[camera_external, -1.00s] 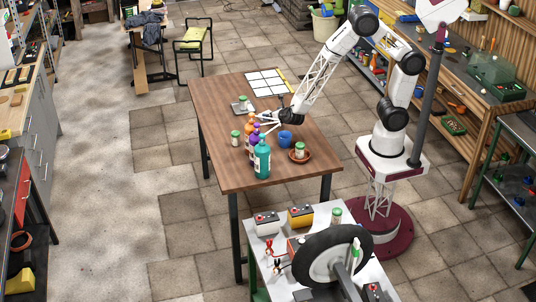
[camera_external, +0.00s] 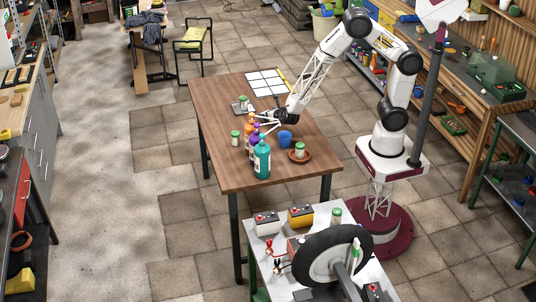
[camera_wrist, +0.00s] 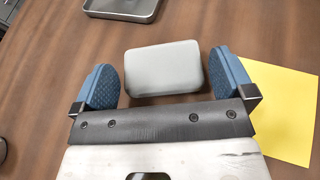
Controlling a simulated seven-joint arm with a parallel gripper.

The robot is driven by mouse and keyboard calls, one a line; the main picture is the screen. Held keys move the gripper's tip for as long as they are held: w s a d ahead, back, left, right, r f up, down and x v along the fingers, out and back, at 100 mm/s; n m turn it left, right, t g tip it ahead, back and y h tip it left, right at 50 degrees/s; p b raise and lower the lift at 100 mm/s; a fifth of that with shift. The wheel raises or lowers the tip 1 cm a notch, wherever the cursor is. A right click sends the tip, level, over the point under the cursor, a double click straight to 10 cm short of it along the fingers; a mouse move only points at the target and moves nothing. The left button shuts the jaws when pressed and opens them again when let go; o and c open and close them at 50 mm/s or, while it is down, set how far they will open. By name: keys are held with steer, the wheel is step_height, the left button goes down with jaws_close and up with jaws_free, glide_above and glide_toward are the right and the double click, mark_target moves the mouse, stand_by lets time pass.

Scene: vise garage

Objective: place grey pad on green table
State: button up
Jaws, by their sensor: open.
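The grey pad (camera_wrist: 165,68), a flat rounded block, lies on the brown wooden table (camera_external: 225,165) in the wrist view. My gripper (camera_wrist: 162,72) is open, with one blue finger on each side of the pad and a gap to both. In the external view my gripper (camera_external: 258,117) is low over the middle of the brown table, behind the bottles; I cannot make out the pad there. No table clearly has a green top. A pale-topped table with green legs (camera_external: 259,294) stands in front, and a dark-topped one with green legs (camera_external: 477,186) stands at right.
Several bottles (camera_external: 262,157), a blue cup (camera_external: 285,137) and a can on a brown saucer (camera_external: 300,156) stand close to my gripper. A metal tray (camera_wrist: 125,6) and yellow sheet (camera_wrist: 285,105) lie near the pad. A wheel (camera_external: 322,255) and batteries crowd the front table.

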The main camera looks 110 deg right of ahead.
steer(key=shift+x, duration=1.7)
steer(key=c, duration=0.7)
steer(key=shift+r, duration=0.15)
steer(key=shift+r, duration=0.45)
steer(key=shift+s+a+r, duration=0.1)
steer(key=shift+s+r, duration=0.05)
steer(key=shift+r, duration=0.45)
steer(key=shift+s+a+r, duration=0.1)
steer(key=shift+s+r, duration=0.1)
steer(key=shift+r, duration=0.4)
steer(key=s+a, duration=0.2)
steer(key=s, duration=0.2)
steer(key=s+a+r, duration=0.1)
steer(key=s+a, duration=0.1)
steer(key=s, duration=0.3)
steer(key=s+a, duration=0.3)
steer(key=s, duration=0.1)
steer(key=shift+s+r, duration=0.2)
steer(key=shift+s, duration=0.1)
